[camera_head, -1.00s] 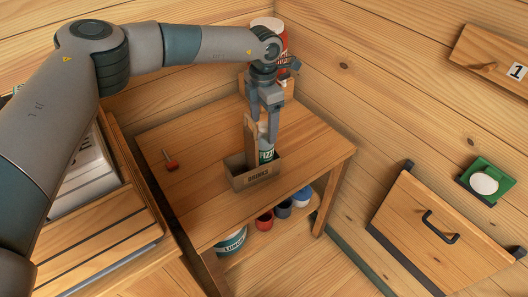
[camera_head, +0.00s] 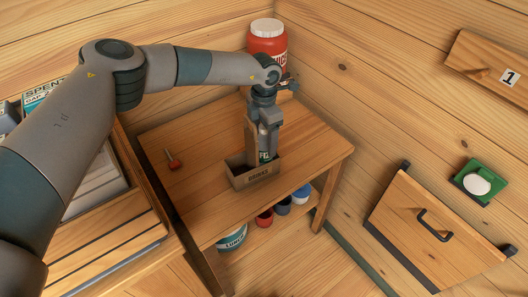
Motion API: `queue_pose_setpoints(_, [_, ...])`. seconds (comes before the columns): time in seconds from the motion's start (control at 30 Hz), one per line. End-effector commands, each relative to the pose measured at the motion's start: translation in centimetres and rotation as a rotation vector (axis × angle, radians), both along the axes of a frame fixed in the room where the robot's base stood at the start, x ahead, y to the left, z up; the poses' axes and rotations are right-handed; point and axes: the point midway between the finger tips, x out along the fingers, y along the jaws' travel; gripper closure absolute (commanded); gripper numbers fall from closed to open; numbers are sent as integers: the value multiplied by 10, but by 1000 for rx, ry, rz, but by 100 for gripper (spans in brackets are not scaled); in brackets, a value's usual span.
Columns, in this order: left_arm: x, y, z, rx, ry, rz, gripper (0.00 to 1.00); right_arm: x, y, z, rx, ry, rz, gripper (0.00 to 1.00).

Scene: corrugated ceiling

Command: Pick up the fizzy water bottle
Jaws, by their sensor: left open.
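The fizzy water bottle (camera_head: 264,155) stands in a wooden caddy marked DRINKS (camera_head: 254,177) on the wooden table. Only a small green, lettered part of the bottle shows; my gripper hides the rest. My left gripper (camera_head: 266,150) points down into the caddy, with its fingers at the bottle's upper part. The fingers are open, and I cannot tell whether they touch the bottle. The caddy's upright handle board (camera_head: 250,136) stands just left of the gripper. My right gripper is not in view.
A red jar with a white lid (camera_head: 267,40) stands behind my gripper by the wall. A small red-ended tool (camera_head: 173,162) lies on the table's left. Several tins, including a LUNCH tin (camera_head: 232,240), sit on the lower shelf. The table's right side is clear.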

Motion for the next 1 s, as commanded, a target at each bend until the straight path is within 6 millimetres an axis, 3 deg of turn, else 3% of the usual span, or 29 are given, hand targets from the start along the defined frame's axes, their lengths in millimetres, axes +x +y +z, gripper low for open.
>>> queue_pose_setpoints(0.1, [0,0,0,0,0,0,30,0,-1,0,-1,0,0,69])
queue_pose_setpoints(0.4, [0,0,0,0,0,0,100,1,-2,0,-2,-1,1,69])
queue_pose_setpoints(0.77, [1,0,3,-1,-2,0,100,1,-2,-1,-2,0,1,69])
queue_pose_setpoints(1.0, [1,0,16,-2,-2,0,100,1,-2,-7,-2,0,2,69])
